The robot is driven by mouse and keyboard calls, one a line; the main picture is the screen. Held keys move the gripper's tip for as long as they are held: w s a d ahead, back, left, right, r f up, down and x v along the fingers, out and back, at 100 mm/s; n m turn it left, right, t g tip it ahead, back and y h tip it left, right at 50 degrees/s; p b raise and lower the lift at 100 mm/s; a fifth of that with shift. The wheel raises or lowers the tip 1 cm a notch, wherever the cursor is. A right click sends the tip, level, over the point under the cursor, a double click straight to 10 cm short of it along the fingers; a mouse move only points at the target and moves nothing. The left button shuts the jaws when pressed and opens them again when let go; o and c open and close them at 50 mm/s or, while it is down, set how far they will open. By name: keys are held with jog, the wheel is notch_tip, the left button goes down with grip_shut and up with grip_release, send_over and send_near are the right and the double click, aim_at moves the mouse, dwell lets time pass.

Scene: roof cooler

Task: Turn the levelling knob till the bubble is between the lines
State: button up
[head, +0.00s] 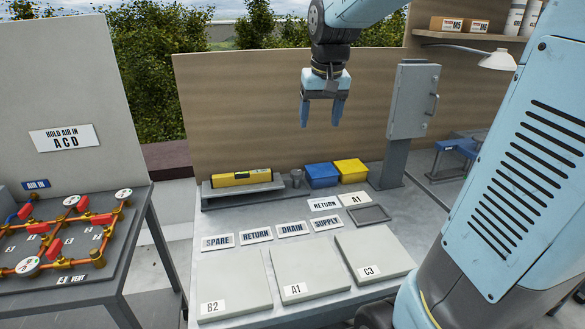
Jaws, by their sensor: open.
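A yellow spirit level (240,178) lies on a grey bar (240,191) at the back of the workbench. Its bubble and lines are too small to read from here. A small grey cylindrical knob (297,178) stands just right of the bar's end. My gripper (322,122) hangs above the back of the bench, pointing down. Its blue fingers are apart with nothing between them. It is above and a little to the right of the knob, touching nothing.
Blue (321,175) and yellow (351,170) bins sit right of the knob. A grey box on a post (413,100) stands further right. Flat panels (308,282) and label plates (257,236) cover the bench front. A pipe table (70,245) is at left.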

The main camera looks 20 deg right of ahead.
jog(key=w+f+g, duration=0.1)
jog(key=w+f, duration=0.3)
jog(key=w, duration=0.6)
jog(key=m+g, duration=0.1)
jog(key=g, duration=0.1)
send_over(297, 172)
notch_tip(297, 172, down, 8)
notch_tip(297, 172, down, 14)
jog(key=shift+w+r, duration=0.1)
jog(key=shift+r, duration=0.15)
jog(key=shift+c, duration=0.2)
